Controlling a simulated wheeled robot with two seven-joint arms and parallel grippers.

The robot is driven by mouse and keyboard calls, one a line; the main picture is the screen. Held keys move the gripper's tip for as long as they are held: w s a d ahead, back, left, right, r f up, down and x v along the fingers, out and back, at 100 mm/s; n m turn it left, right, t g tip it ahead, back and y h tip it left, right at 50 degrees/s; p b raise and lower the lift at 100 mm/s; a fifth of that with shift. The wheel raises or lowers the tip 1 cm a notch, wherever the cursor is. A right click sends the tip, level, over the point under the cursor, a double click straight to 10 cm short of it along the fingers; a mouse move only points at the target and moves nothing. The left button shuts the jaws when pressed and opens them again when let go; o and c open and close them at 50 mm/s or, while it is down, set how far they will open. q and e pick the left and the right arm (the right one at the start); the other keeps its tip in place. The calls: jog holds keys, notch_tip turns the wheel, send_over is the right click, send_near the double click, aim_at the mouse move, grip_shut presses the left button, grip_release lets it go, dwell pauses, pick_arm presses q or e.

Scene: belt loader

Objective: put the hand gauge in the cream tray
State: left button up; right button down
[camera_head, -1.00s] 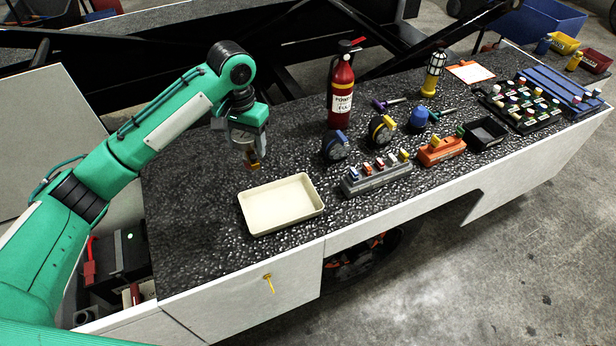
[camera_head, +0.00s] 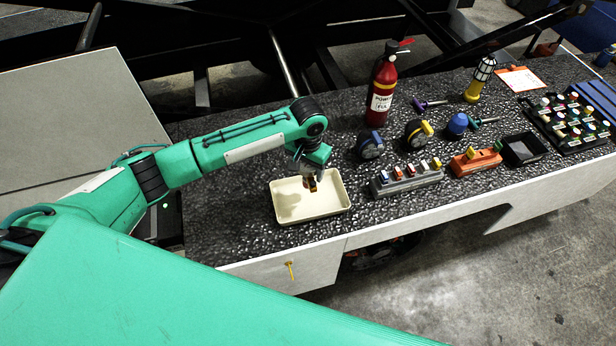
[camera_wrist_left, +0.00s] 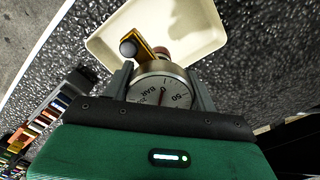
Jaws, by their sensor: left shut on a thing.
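The hand gauge (camera_wrist_left: 160,88) is a round dial with a white face marked BAR, a metal rim and a yellow and black part at its far end. My left gripper (camera_wrist_left: 160,92) is shut on it, one finger on each side of the dial. In the head view, my left gripper (camera_head: 311,170) is over the back right part of the cream tray (camera_head: 310,214), with the gauge's yellow part below it. The tray is shallow and otherwise empty. I cannot tell whether the gauge touches the tray floor. My right gripper is not in view.
A grey block with coloured switches (camera_head: 408,182) stands close to the tray's right. Two round dark devices (camera_head: 369,147) and a red fire extinguisher (camera_head: 381,90) stand behind it. The dark counter left of the tray (camera_head: 225,225) is clear.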

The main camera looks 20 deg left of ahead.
aim_at(307, 181)
pick_arm(q)
jog(key=shift+f+p, duration=0.5)
jog(key=shift+f, duration=2.4)
jog(key=o, duration=1.3)
jog(key=shift+f, duration=0.1)
jog(key=shift+c, duration=0.2)
notch_tip(307, 181, up, 12)
jog(key=shift+r+b, duration=0.15)
jog(key=shift+b, duration=1.1)
jog(key=shift+s, duration=0.15)
